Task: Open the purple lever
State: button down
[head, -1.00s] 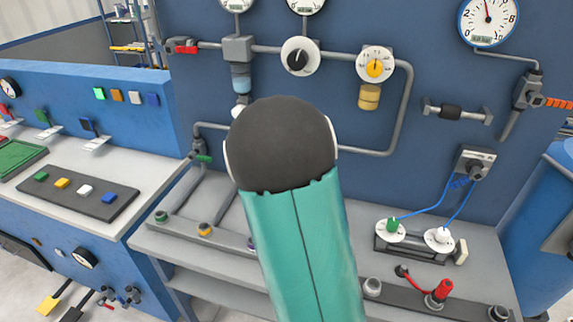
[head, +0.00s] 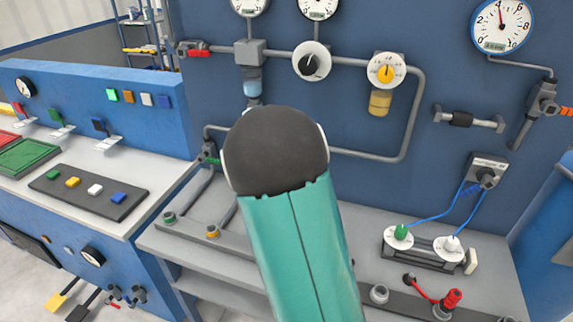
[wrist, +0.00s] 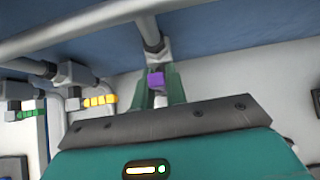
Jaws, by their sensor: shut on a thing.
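The purple lever (wrist: 156,79) shows in the wrist view as a small purple piece on a grey valve fitting below a pipe. My gripper (wrist: 158,88) has its two teal-green fingers on either side of it and is shut on it. The lever's exact angle is hard to tell because the fingers and the gripper body cover part of it. In the head view my arm hides the gripper and the purple lever.
In the wrist view a yellow lever (wrist: 98,100) and a green lever (wrist: 30,113) are to the left on similar valves. In the head view a shelf with pipes and colored caps, a wall panel with gauges (head: 502,25), and a button console (head: 90,190) surround my arm.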

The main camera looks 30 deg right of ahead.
jog(key=c, duration=1.4)
grip_release()
jog(key=shift+w+d+f, duration=0.1)
jog(key=shift+w+f, duration=0.1)
jog(key=shift+c, duration=0.2)
jog(key=v, duration=1.4)
jog(key=shift+s+r, duration=0.1)
jog(key=shift+s, duration=0.05)
jog(key=s+a+r+m+y, duration=0.1)
jog(key=s+a+m+y, duration=0.2)
jog(key=s+a+m, duration=0.6)
jog(key=s+a+r+m+y, duration=0.2)
jog(key=s+a+m+y, duration=0.2)
jog(key=s+a+m, duration=0.6)
jog(key=s+m, duration=0.6)
jog(key=shift+a+m, duration=0.3)
jog(key=shift+a, duration=0.05)
